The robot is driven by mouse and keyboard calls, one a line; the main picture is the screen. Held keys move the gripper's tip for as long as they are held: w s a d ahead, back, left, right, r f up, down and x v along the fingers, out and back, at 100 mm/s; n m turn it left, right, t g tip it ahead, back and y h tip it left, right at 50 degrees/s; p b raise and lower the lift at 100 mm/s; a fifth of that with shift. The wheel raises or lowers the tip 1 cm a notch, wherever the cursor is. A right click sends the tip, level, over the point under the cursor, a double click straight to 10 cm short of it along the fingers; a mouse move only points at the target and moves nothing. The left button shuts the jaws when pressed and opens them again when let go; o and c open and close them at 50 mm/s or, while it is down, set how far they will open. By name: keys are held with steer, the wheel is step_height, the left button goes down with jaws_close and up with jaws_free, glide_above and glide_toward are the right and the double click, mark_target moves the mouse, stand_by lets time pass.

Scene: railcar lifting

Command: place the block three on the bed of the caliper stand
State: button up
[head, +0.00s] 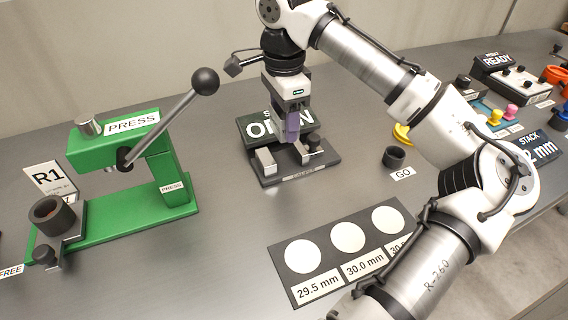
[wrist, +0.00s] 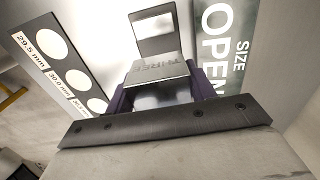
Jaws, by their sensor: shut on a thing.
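The caliper stand (head: 290,175) is a dark base with a silver anvil block on its left, a dark knob on its right and a sign reading OPEN behind. My gripper (head: 292,138) points down over the middle of the stand, with purple fingers. In the wrist view my gripper (wrist: 158,98) is shut on block three (wrist: 160,72), a silvery block with partly readable lettering. The block is between the fingers. Its underside is hidden, so I cannot tell whether it touches the bed. In the wrist view, the stand's silver anvil (wrist: 154,24) shows just beyond the block.
A green press (head: 130,180) with a long lever stands to the left. A dark board with white discs (head: 347,237) and millimetre labels lies in front. A black GO button (head: 394,156) is right of the stand. My forearm spans the right side.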

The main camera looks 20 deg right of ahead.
mark_target(284, 162)
step_height(284, 162, down, 8)
steer(key=b, duration=0.6)
steer(key=shift+f, duration=0.15)
steer(key=o, duration=1.2)
steer(key=shift+o, duration=0.2)
step_height(284, 162, up, 12)
steer(key=shift+r+p, duration=0.15)
steer(key=shift+p, duration=0.2)
